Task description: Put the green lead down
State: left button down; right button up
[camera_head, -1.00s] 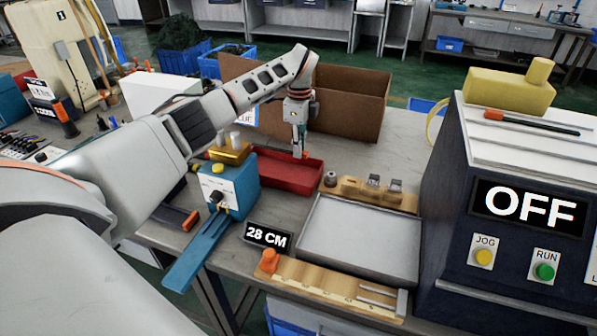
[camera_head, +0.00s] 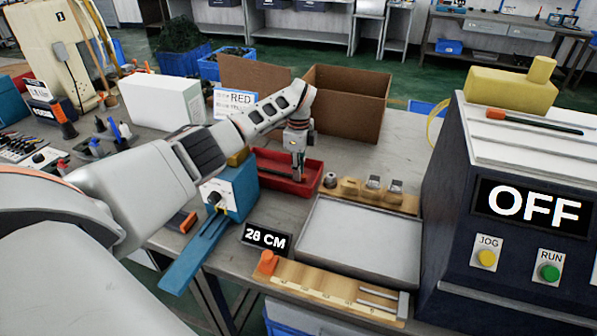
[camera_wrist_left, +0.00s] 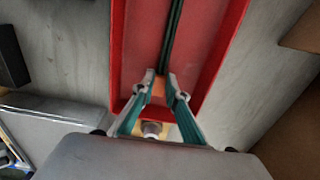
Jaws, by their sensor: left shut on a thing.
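The green lead (camera_wrist_left: 173,38) shows in the left wrist view as thin, dark green strands running lengthwise along the red tray (camera_wrist_left: 118,52). My left gripper (camera_wrist_left: 164,84) is shut on the lead at the tray's near end, with an orange part between the fingertips. In the head view my left gripper (camera_head: 298,174) reaches down into the red tray (camera_head: 314,176), low over its floor. There the lead is hardly discernible, and I cannot tell whether its held end touches the floor. My right gripper is not in view.
A blue device (camera_head: 240,188) stands left of the tray. A wooden holder (camera_head: 350,188) and a grey tray (camera_head: 360,240) lie to the right and front. An open cardboard box (camera_head: 345,105) and a "RED" sign (camera_head: 236,101) stand behind.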

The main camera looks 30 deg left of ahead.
pick_arm(q)
jog(key=shift+f, duration=0.15)
jog(key=c, duration=2)
grip_release()
notch_tip(320, 180, up, 12)
jog(key=shift+r+p, duration=0.15)
jog(key=shift+p, duration=0.6)
jog(key=shift+d, duration=0.1)
